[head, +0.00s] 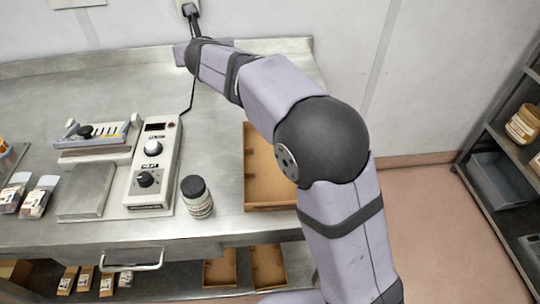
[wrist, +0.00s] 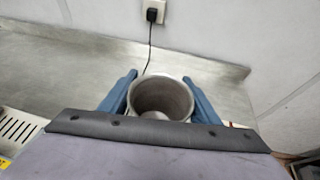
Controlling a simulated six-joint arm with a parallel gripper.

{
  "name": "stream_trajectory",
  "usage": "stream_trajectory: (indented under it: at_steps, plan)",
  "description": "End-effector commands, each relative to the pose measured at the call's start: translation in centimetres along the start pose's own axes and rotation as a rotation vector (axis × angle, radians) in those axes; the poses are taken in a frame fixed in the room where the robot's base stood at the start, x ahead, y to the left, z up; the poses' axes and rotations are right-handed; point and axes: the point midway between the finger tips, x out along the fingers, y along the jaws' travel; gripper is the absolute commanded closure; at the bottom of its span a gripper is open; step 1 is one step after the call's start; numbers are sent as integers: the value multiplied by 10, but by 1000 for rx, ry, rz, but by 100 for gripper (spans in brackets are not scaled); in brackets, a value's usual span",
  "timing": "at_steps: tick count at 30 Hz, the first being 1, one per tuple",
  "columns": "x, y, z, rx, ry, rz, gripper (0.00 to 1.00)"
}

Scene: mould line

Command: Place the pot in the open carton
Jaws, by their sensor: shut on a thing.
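In the wrist view a grey metal pot (wrist: 161,92), open at the top, sits between the two blue fingers of my gripper (wrist: 160,80), which is shut on it. The wrist housing hides the near lower part of the pot. In the head view my arm reaches to the back of the steel bench, and its links hide the gripper and pot. The open cardboard carton (head: 256,172) lies on the bench, right of centre. My arm covers its right part; the visible part of its inside looks empty.
A dark-lidded jar (head: 197,197) stands just left of the carton. A black cord hangs from a wall socket (wrist: 154,11) behind. The bench's back left is clear.

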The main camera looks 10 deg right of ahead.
Motion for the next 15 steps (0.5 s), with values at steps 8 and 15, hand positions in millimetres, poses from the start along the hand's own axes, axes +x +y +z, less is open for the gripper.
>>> stream_trajectory:
  at_steps: [8,15]
  plan:
    - [-67,20,12,-17,-2,38,70]
    - [-110,-9,-25,16,1,-51,70]
